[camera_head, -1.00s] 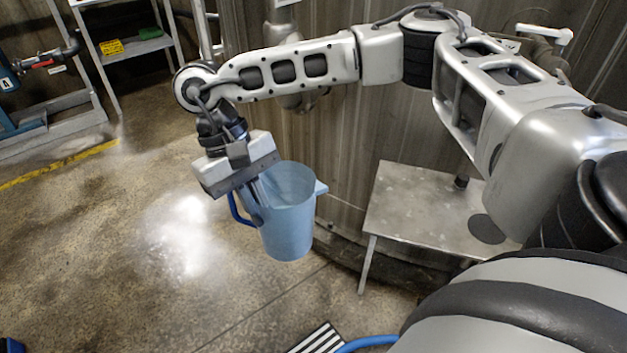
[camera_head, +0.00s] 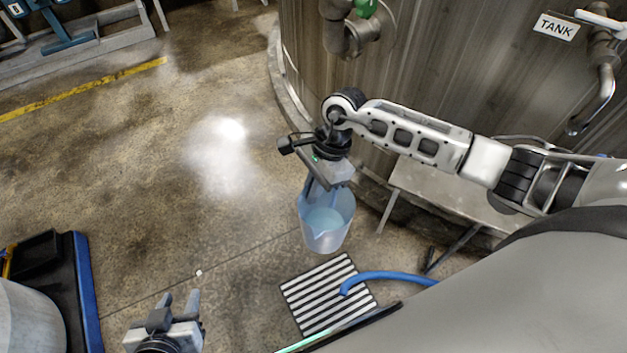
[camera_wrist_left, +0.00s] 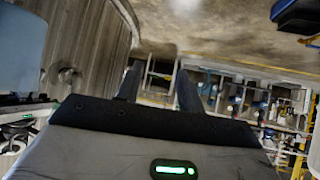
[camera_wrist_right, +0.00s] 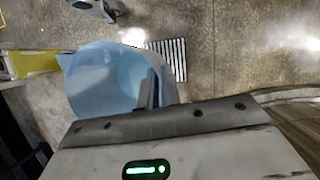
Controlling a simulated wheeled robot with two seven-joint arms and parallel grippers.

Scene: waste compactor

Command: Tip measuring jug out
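The translucent blue measuring jug (camera_head: 326,232) hangs in the air near the middle of the head view, close to upright. Its open top shows a paler round patch inside; I cannot tell whether this is liquid or the base. My right gripper (camera_head: 311,188) is shut on the jug at its handle side; the handle itself is mostly hidden. The right wrist view shows the jug (camera_wrist_right: 92,88) in front of the fingers. My left gripper (camera_head: 181,297) is at the lower left, empty, its fingers apart, also in the left wrist view (camera_wrist_left: 158,80).
A striped floor grate (camera_head: 312,298) lies just below and in front of the jug. A blue hose (camera_head: 395,277) ends over it. A metal bench (camera_head: 440,192) stands right, against the large tank (camera_head: 450,75). A blue-edged black platform (camera_head: 85,290) is at left. Middle-left floor is clear.

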